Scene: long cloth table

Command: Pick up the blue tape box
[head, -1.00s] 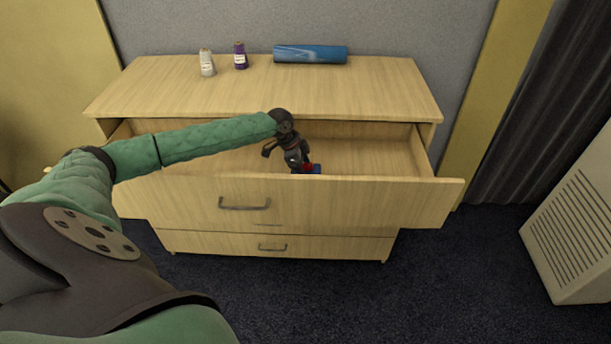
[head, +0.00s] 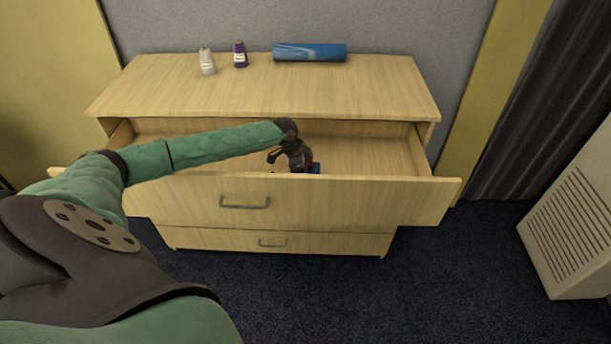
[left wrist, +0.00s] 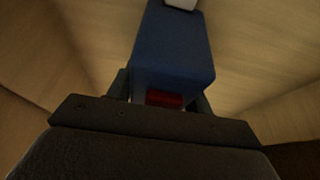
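The blue tape box (left wrist: 172,45) lies inside the open top drawer (head: 330,195). In the left wrist view it is a dark blue block with a red patch at its near end and a whitish patch at its far end. My left gripper (left wrist: 165,95) reaches down at it, with one finger on each side of its near end. Whether the fingers press on it cannot be told. In the head view only a small blue and red bit of the box shows beside my left gripper (head: 297,169), and the drawer front hides the rest. My right gripper is not in view.
A white spool (head: 207,61), a purple spool (head: 240,54) and a blue roll (head: 310,52) stand or lie on the dresser top (head: 270,90). The drawer's front panel and side walls surround my gripper. A white slatted unit (head: 575,235) stands at right.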

